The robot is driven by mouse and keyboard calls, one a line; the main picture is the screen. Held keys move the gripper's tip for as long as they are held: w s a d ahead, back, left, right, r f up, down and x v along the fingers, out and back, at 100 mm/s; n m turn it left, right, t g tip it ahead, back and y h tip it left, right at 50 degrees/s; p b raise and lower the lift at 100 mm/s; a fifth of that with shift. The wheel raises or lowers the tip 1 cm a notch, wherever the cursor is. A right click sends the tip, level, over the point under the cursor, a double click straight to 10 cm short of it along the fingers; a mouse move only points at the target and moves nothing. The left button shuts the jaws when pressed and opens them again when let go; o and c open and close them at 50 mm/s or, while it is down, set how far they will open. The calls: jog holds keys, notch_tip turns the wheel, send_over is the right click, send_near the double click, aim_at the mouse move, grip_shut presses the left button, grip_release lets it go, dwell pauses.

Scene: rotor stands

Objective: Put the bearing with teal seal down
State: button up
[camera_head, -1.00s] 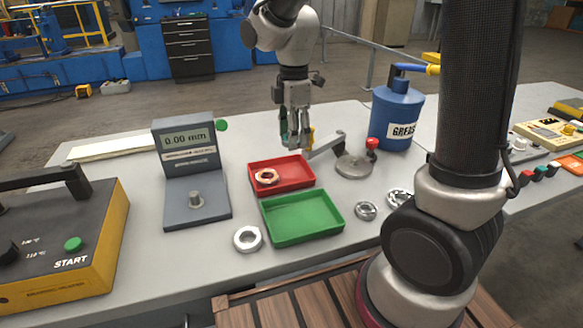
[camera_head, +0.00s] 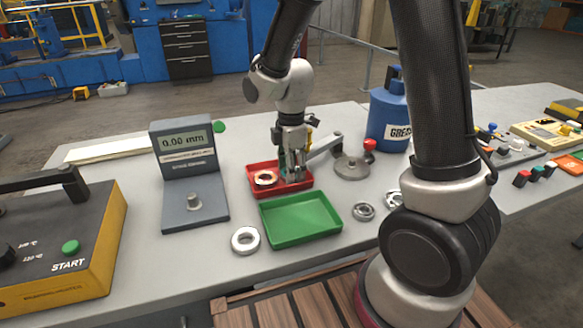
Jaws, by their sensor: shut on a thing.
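My gripper (camera_head: 292,176) points down into the right part of the red tray (camera_head: 254,192), low over its floor. It is shut on the bearing with teal seal, which is mostly hidden between and behind the fingers. A dark teal patch shows along the gripper's left side. I cannot tell whether the held bearing touches the tray floor. Another bearing with a copper-orange ring (camera_head: 265,178) lies in the tray's left part, just left of my fingers.
An empty green tray (camera_head: 300,218) sits in front of the red one. Loose steel bearings lie at the front left (camera_head: 245,240) and right (camera_head: 363,211). A gauge stand (camera_head: 190,180) is left. A grey disc (camera_head: 352,168) and blue grease can (camera_head: 390,118) stand right.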

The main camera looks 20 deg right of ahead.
jog(key=o, duration=1)
jog(key=shift+o, duration=0.2)
notch_tip(320, 180, up, 12)
jog(key=s+d+r+m+t, duration=0.2)
jog(key=s+d+r+m, duration=0.2)
jog(key=s+d+m, duration=0.3)
jog(key=s+d+r+m+t, duration=0.2)
jog(key=s+d+r+m, duration=0.2)
jog(key=s+d+m, duration=0.4)
jog(key=shift+s+r+m, duration=0.35)
jog(key=shift+s+m, duration=1.15)
jog(key=shift+s, duration=0.5)
